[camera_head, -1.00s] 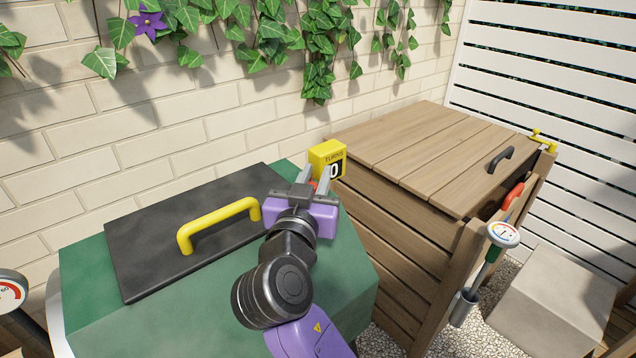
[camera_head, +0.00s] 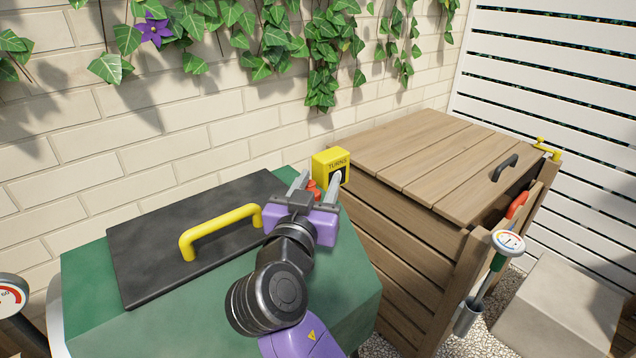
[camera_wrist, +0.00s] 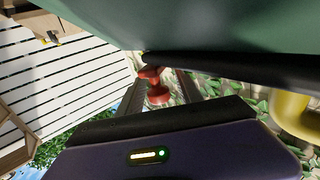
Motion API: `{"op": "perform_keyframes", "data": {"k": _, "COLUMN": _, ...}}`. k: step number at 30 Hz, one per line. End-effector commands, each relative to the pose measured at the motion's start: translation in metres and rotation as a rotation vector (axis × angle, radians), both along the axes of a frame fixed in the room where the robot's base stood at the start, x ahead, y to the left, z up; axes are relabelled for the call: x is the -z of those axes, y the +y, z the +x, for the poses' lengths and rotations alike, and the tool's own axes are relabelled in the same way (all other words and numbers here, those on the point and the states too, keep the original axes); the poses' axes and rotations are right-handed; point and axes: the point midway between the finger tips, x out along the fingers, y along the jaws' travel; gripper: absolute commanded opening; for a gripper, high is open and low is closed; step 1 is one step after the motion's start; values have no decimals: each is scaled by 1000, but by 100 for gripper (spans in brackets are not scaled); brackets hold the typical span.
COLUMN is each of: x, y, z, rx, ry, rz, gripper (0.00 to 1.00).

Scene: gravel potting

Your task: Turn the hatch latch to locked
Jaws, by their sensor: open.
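A red part with rounded ends (camera_head: 313,189) sits at the back right of the green box, beside the black hatch panel (camera_head: 135,245) with its yellow handle (camera_head: 215,228). It also shows in the wrist view (camera_wrist: 158,95). My gripper (camera_head: 317,183) is open, its fingers on either side of the red part; contact cannot be told. A small yellow fitting (camera_head: 546,149) is at the far right corner of the wooden bin, well away from my gripper. I cannot tell which of these is the latch, nor its setting.
A yellow box marked TURNS (camera_head: 330,168) stands just behind my gripper, its number partly hidden. The wooden bin (camera_head: 420,160) is to the right, with a black handle (camera_head: 505,167) and a dial gauge (camera_head: 508,242). The brick wall with ivy is behind.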

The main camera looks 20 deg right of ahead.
Motion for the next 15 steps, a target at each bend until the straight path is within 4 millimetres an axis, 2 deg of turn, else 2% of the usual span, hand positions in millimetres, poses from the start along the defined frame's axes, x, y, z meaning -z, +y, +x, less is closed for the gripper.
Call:
{"op": "perform_keyframes", "data": {"k": 5, "x": 0, "y": 10, "z": -13, "rx": -2, "ry": 0, "rz": 0, "gripper": 42}}
{"op": "perform_keyframes", "data": {"k": 15, "x": 0, "y": 40, "z": -55, "rx": -4, "ry": 0, "rz": 0, "gripper": 42}}
